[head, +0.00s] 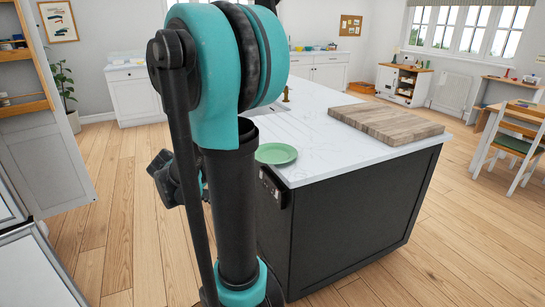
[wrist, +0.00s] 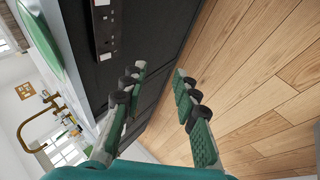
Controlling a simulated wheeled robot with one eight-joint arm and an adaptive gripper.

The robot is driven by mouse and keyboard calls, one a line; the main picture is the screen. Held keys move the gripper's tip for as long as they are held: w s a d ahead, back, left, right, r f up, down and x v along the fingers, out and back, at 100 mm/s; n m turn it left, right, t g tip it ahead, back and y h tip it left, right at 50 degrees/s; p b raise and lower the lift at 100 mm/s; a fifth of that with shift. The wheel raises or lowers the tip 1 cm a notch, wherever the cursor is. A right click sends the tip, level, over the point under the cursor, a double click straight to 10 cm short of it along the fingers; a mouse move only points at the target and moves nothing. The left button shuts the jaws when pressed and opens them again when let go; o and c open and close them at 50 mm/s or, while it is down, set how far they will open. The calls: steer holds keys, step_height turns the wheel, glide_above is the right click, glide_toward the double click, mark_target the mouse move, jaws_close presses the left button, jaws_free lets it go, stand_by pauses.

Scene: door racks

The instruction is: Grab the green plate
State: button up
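The green plate (head: 276,153) lies flat on the white worktop near the island's left corner, just right of my arm in the head view. In the wrist view part of the green plate (wrist: 40,38) shows at the upper left, cut off by the frame; that picture is turned sideways. My gripper (wrist: 159,72) is open, with nothing between its fingers. It is beside the dark island side, below the worktop level and apart from the plate.
The island (head: 345,225) has a dark side and a white top with an overhanging edge near the plate. A wooden board (head: 386,123) lies to the plate's right. A socket panel (wrist: 104,28) is on the island side. A brass tap (wrist: 42,118) stands beyond. Wooden floor is clear beside the island.

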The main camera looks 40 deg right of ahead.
steer(key=w+d+r+m+g+h, duration=0.2)
steer(key=w+d+r+h, duration=0.55)
steer(key=w+r, duration=0.2)
steer(key=shift+y, duration=0.25)
steer(key=shift+w+f+x, duration=0.1)
steer(key=shift+x, duration=2.95)
steer(key=shift+w+f+x, duration=0.1)
steer(key=shift+w+x, duration=0.05)
steer(key=shift+x, duration=2.95)
steer(key=shift+w+f+x, duration=0.1)
steer(key=shift+x, duration=2.95)
steer(key=shift+a, duration=0.15)
steer(key=shift+c, duration=0.3)
jaws_close()
steer(key=shift+r, duration=0.1)
